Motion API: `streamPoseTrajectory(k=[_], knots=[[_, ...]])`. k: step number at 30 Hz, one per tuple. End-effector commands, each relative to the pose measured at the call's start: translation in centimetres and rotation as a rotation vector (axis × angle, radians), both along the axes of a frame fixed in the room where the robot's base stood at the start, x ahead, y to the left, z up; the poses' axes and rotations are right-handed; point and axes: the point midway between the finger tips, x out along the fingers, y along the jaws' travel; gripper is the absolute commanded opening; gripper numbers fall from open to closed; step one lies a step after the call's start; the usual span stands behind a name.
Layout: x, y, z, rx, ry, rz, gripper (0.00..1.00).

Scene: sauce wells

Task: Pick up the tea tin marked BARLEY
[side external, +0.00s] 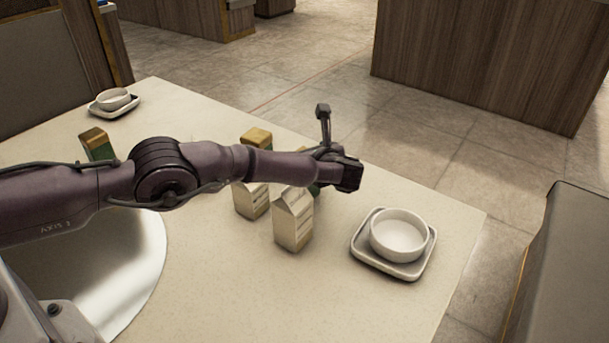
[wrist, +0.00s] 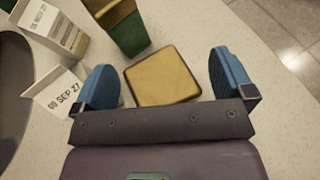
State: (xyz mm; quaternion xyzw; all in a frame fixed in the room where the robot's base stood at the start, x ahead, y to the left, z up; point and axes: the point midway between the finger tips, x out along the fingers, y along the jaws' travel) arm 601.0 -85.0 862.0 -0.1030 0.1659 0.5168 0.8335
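My gripper (wrist: 164,72) is open, its blue fingers wide apart. A gold-lidded tin (wrist: 162,76) appears between and below the fingers, seen from above. Its sides and any marking are hidden. A second tin (wrist: 128,32), green with a gold lid, stands beyond it. In the side view, my gripper (side external: 345,174) is over the table; its fingers cannot be made out. A gold-lidded tin (side external: 257,136) shows behind my arm, and a green tin (side external: 98,146) stands at the left. A bit of green shows below my wrist. No BARLEY marking is readable in either view.
Two white cartons (side external: 251,201) (side external: 293,221) stand in front of my arm; one carton (wrist: 60,91) is close to the left finger. A white bowl (side external: 399,234) sits on a square tray (side external: 365,262) at the right. Another bowl (side external: 113,99) stands far left.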

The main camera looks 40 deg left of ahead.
Motion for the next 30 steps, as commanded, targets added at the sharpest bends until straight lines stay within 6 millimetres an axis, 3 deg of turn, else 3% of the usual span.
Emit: streamPoseTrajectory(k=[1,8,19,30], knots=[[0.0,0.0,0.0,0.0,0.0,0.0,0.89],[0.0,0.0,0.0,0.0,0.0,0.0,0.37],[0.0,-0.1,0.7,0.001,-0.003,0.0,0.37],[-0.8,0.0,4.3,0.002,0.0,-0.001,0.37]])
